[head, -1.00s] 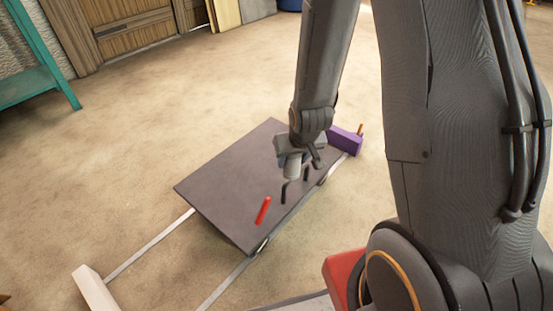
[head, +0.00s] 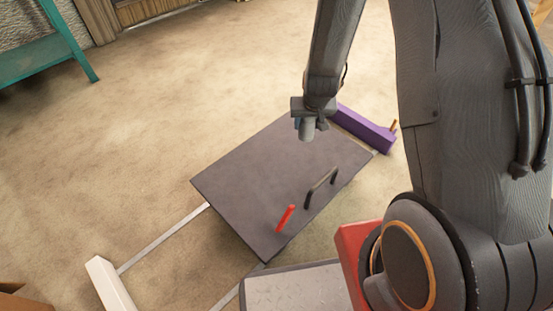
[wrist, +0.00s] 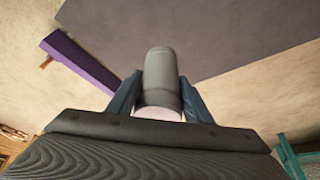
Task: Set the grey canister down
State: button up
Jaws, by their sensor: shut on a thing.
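The grey canister (head: 306,131) is held in my gripper (head: 313,122), hanging close to upright in the head view. In the wrist view the canister (wrist: 161,75) sits between the two blue-grey fingers of my gripper (wrist: 160,100), which are shut on its sides. In the head view it appears over the far part of a dark flat board (head: 255,175). I see no clear contact between canister and board, and its height above it is hard to tell.
A purple block (head: 365,129) with a small orange peg lies at the far end; a white block (head: 108,283) lies front left. Pale rails run beside the board. Much of the board is bare.

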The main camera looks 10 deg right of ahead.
jog(key=shift+m, duration=0.3)
jog(key=b+x, duration=0.1)
jog(key=x, duration=0.3)
jog(key=s+b+x, duration=0.1)
jog(key=x, duration=0.3)
jog(key=a+b+x, duration=0.1)
jog(key=b+x, duration=0.1)
jog(key=x, duration=0.3)
jog(key=shift+s+f, duration=0.2)
jog(key=shift+f, duration=0.15)
jog(key=shift+r, duration=0.1)
jog(key=o, duration=1.2)
